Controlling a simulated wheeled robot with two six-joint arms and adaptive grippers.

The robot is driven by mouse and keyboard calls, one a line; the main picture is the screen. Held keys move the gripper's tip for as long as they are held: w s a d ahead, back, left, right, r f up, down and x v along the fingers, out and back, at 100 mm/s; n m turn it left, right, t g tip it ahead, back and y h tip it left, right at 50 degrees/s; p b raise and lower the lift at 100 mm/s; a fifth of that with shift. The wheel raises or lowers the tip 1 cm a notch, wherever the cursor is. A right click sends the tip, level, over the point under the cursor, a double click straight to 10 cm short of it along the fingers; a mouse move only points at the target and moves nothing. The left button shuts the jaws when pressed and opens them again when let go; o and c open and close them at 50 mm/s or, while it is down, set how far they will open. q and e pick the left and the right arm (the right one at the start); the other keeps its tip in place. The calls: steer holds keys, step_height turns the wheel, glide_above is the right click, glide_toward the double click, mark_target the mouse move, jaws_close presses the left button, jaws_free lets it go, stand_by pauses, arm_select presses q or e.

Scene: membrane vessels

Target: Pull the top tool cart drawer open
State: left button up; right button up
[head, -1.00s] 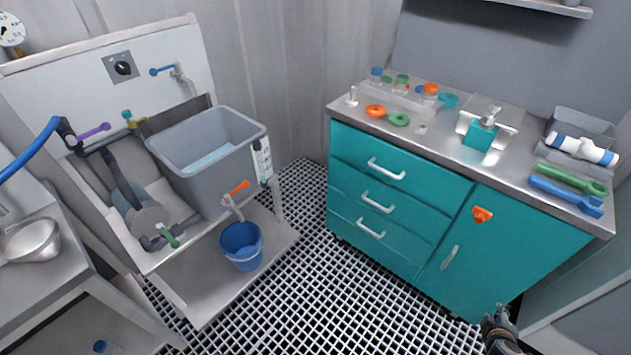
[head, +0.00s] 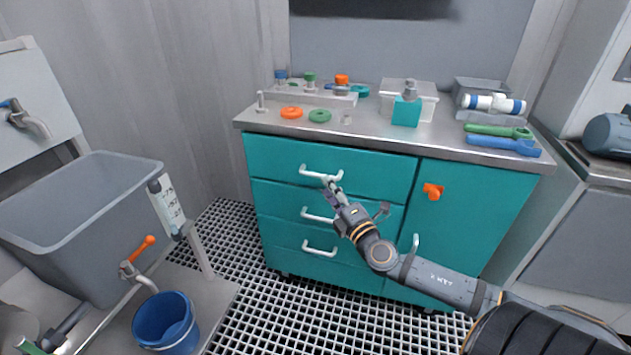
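The teal tool cart has three stacked drawers on its left side. The top drawer (head: 385,170) looks closed, its front flush with the cart. Its white bar handle (head: 320,173) is at the upper left of the cart front. My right gripper (head: 333,187) is at the right end of this handle, with its fingertips at or just below the bar. The fingers are small and close together here, so I cannot tell whether they grip the bar. My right arm comes in from the lower right and covers parts of the lower drawers. My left gripper is out of view.
The middle drawer handle (head: 318,215) and bottom drawer handle (head: 320,249) are below. An orange latch (head: 433,191) is on the cart door. The steel top holds rings, bottles, a teal dispenser (head: 406,111) and wrenches. A grey tub (head: 80,220) and blue bucket (head: 167,322) stand left.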

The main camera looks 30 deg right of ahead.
mark_target(318, 174)
steer(key=w, duration=0.1)
steer(key=w+p, duration=0.1)
steer(key=w, duration=0.1)
steer(key=w+r, duration=0.1)
steer(key=w, duration=0.1)
steer(key=shift+w+d, duration=0.2)
steer(key=shift+d, duration=0.05)
steer(key=shift+w, duration=0.35)
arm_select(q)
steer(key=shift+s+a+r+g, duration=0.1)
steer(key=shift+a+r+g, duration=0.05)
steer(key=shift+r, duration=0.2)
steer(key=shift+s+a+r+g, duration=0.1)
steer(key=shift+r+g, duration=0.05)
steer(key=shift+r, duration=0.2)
arm_select(e)
jaws_close()
